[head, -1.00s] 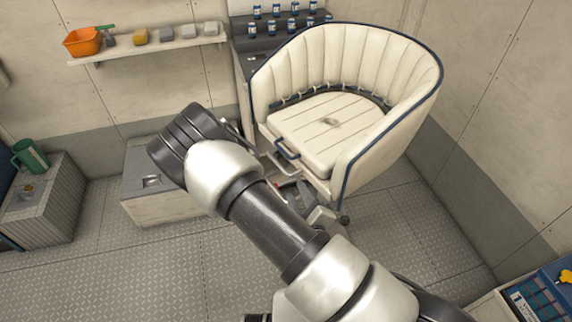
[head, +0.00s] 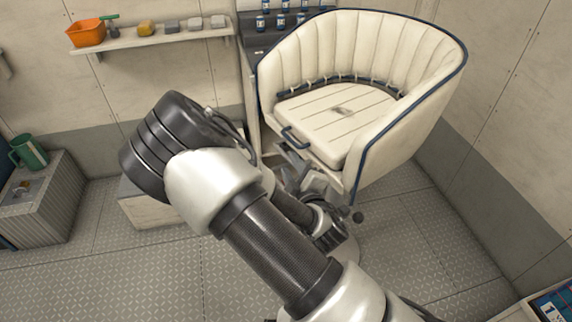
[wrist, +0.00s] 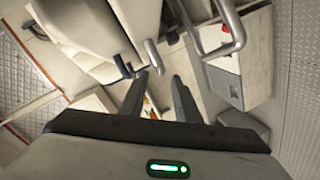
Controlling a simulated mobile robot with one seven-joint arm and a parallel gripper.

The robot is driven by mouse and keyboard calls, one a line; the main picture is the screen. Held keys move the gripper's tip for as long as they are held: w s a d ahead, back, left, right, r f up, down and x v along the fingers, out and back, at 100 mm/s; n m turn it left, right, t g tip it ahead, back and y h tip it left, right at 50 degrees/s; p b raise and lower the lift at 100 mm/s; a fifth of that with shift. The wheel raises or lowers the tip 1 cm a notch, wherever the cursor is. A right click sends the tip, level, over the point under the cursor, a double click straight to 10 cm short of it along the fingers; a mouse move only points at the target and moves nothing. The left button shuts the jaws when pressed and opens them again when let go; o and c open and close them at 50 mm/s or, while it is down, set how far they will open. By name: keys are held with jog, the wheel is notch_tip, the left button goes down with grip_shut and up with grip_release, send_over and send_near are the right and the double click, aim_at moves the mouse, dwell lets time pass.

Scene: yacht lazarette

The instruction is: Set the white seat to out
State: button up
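The white seat (head: 335,120) is a cream tub chair with a ribbed curved back, dark blue piping and a slatted round cushion. It stands against the back wall, right of centre in the head view. A blue handle (head: 296,138) is at the cushion's front left edge. In the wrist view the seat (wrist: 78,25) fills the upper left, close beyond the fingers. My gripper (wrist: 157,88) has its two dark fingers apart with nothing held between them. In the head view my arm covers part of the area below the seat, and I cannot make out the fingers clearly.
A white wall shelf (head: 160,38) holds an orange bin (head: 86,33) and several small blocks. A grey box (head: 50,205) with a green mug (head: 27,151) stands at left. A pale box (head: 140,208) is partly behind my arm. The floor at lower left is clear.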

aim_at(287, 159)
jog(key=x, duration=0.5)
jog(key=shift+w+f, duration=0.1)
jog(key=shift+w, duration=0.3)
jog(key=shift+a, duration=0.1)
grip_shut()
